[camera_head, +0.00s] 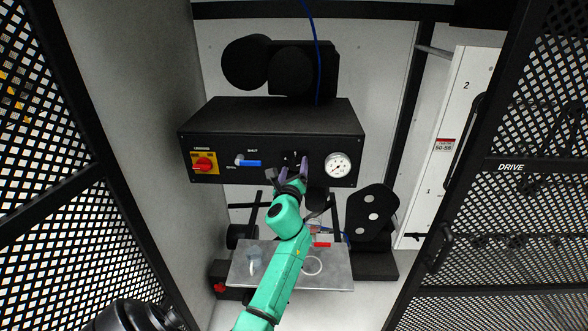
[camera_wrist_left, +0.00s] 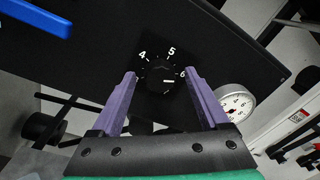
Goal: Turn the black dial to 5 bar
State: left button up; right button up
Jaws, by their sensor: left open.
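The black dial (camera_wrist_left: 158,81) sits on the front of the black control box, with white numerals 4, 5 and 6 printed around its upper side. Its white mark points right in the left wrist view, close to the 6 and a little below it. In the head view the dial (camera_head: 291,158) is partly covered by my gripper. My left gripper (camera_wrist_left: 160,74) is open, with its purple fingers on either side of the dial; I cannot tell whether they touch it. It also shows in the head view (camera_head: 290,172). My right gripper is not in view.
The white gauge (camera_head: 339,165) is right of the dial. A blue lever (camera_head: 250,163) and a red-and-yellow switch (camera_head: 204,163) are left of it on the control box (camera_head: 270,118). A metal tray (camera_head: 240,270) lies below. Mesh doors (camera_head: 500,220) flank the opening.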

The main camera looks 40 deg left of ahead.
pick_arm(q)
jog(key=shift+f, duration=0.1)
grip_shut()
jog(key=shift+f+n+b, duration=0.15)
jog(key=shift+n+b, duration=0.55)
jog(key=shift+n, duration=0.2)
jog(key=n+b, duration=0.3)
jog(key=n, duration=0.1)
jog(key=shift+f, duration=0.15)
jog(key=n+b, duration=0.2)
jog(key=n, duration=0.3)
jog(key=shift+y+b, duration=0.35)
jog(key=shift+y, duration=0.05)
jog(key=shift+n+b, duration=0.8)
jog(key=shift+n, duration=0.7)
